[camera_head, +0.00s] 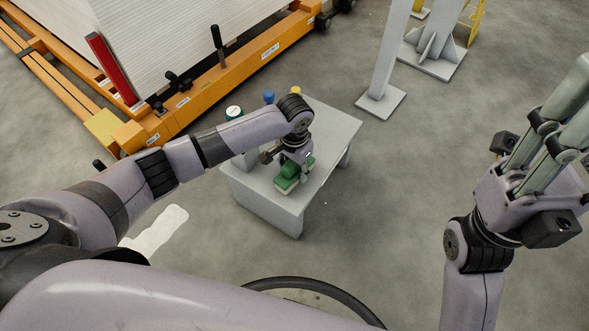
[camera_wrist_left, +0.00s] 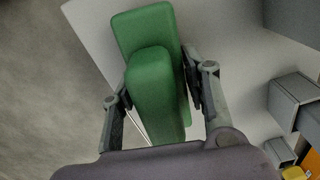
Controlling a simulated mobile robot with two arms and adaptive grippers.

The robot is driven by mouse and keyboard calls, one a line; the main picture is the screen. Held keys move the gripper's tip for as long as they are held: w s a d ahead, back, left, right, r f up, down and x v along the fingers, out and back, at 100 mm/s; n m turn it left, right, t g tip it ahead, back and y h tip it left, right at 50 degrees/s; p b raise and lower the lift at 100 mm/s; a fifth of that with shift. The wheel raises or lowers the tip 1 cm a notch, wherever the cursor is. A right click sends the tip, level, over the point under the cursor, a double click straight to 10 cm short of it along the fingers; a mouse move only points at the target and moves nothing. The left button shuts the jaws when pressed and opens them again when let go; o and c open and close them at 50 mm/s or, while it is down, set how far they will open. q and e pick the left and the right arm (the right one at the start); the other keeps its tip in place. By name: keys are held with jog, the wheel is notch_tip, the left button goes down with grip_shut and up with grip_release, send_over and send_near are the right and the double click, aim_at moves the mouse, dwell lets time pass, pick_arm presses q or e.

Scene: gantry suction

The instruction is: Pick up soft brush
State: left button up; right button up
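The soft brush (camera_head: 287,182) has a green body and a pale underside. It is at the near side of a small grey table, under my left gripper (camera_head: 297,160). In the left wrist view, the green brush (camera_wrist_left: 150,30) lies between the two fingers of my left gripper (camera_wrist_left: 157,95), one on each side. The fingers are close to its sides; I cannot tell whether both press on it. The brush's underside is hidden in that view. My right gripper (camera_head: 568,125) is at the right edge, far from the table, with its fingers apart and nothing visible between them.
An orange cart (camera_head: 215,82) with white sheets stands behind. A grey post (camera_head: 385,60) stands at the back right.

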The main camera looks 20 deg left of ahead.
pick_arm(q)
jog(key=c, duration=0.7)
